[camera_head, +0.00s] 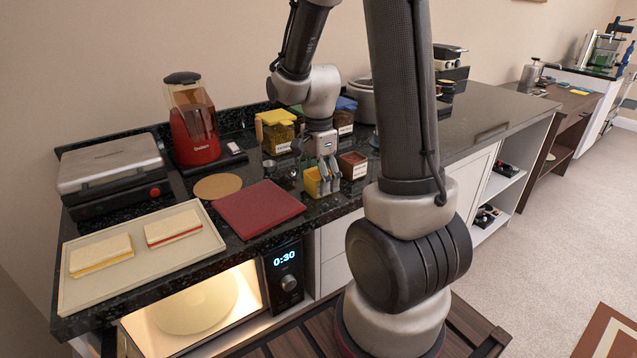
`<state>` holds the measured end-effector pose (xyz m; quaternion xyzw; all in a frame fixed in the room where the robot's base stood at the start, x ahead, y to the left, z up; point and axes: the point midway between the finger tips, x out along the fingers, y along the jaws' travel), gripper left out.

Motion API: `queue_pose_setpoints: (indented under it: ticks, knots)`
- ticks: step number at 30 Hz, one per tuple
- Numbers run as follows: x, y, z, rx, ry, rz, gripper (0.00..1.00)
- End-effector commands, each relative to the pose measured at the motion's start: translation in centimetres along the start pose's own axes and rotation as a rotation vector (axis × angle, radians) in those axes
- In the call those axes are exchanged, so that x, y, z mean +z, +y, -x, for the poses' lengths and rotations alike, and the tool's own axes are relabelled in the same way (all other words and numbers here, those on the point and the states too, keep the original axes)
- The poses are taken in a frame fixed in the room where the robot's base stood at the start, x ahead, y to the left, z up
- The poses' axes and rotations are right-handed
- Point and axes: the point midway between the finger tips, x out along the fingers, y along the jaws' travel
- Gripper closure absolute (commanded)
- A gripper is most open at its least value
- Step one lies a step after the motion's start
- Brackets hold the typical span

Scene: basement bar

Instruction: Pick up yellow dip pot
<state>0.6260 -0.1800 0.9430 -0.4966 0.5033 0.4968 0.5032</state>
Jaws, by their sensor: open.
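The yellow dip pot (312,183) is a small yellow pot near the front edge of the dark speckled counter (335,208), right of the red mat. My gripper (328,176) points down from above, right over and beside the yellow pot. Its metal fingers are open and partly cover the pot's right side. I cannot tell whether they touch the pot or stand around its wall. A brown-red dip pot (353,166) with a pale label stands just right of the fingers.
A yellow-lidded jar (277,134) stands behind my gripper. A small metal cup (286,176) is left of the pot. The red mat (258,208), red blender (193,130), grill press (110,172) and sandwich tray (140,265) fill the left. The counter at the far right is clearer.

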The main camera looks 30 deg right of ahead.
Motion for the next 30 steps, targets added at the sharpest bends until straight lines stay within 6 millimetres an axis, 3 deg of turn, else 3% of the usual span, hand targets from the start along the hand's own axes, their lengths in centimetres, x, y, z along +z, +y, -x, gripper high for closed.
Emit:
queue_pose_setpoints:
  ticks: [3, 12, 22, 30]
  knots:
    - [0.0, 0.0, 0.0, 0.0, 0.0, 0.0, 0.2]
    - [0.0, 0.0, 0.1, 0.0, 0.0, 0.0, 0.74]
    - [0.0, -0.1, 0.9, -0.004, 0.0, 0.0, 0.75]
    - [0.0, -0.1, 6.4, -0.007, 0.001, 0.0, 0.75]
